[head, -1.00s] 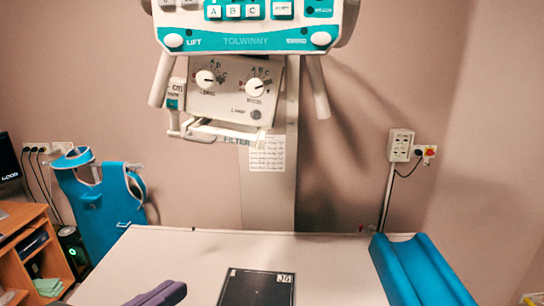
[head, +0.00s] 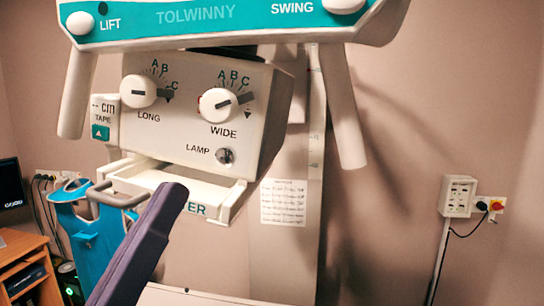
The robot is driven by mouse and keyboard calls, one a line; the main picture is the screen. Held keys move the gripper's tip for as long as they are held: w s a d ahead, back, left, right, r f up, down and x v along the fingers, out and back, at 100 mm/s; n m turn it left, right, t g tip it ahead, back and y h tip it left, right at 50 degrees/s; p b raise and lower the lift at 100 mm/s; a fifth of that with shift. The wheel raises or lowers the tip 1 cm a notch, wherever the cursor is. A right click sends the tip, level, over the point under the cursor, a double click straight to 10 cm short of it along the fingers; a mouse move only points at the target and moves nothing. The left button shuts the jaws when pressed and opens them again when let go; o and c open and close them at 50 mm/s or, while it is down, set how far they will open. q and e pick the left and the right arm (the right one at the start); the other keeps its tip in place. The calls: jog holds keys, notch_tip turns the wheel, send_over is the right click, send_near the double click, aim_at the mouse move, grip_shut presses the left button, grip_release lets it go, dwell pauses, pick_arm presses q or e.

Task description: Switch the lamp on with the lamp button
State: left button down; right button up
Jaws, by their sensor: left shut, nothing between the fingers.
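The lamp button (head: 225,156) is a small round metal button beside the word LAMP. It sits low on the front of the white control box (head: 180,115), below the WIDE dial (head: 217,104). My left gripper (head: 172,192) is a dark purple shape rising from the bottom left. It is shut and empty, with its tip below and left of the button in the picture, apart from it. It overlaps the white rail under the box; I cannot tell its depth from the box. My right gripper is out of view.
The LONG dial (head: 138,91) is at the upper left of the box. A white filter rail (head: 225,193) juts out beneath it. Handles hang at both sides, the right one (head: 342,110) nearest the wall socket (head: 457,196). A blue apron (head: 85,250) hangs behind.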

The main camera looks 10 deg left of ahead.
aim_at(215, 213)
pick_arm(q)
jog(key=shift+s, duration=0.1)
jog(key=w+b, duration=0.4)
jog(key=w, duration=0.5)
jog(key=shift+d, duration=0.15)
dwell(1.8)
jog(key=shift+w+b, duration=0.4)
jog(key=shift+w, duration=0.15)
dwell(0.6)
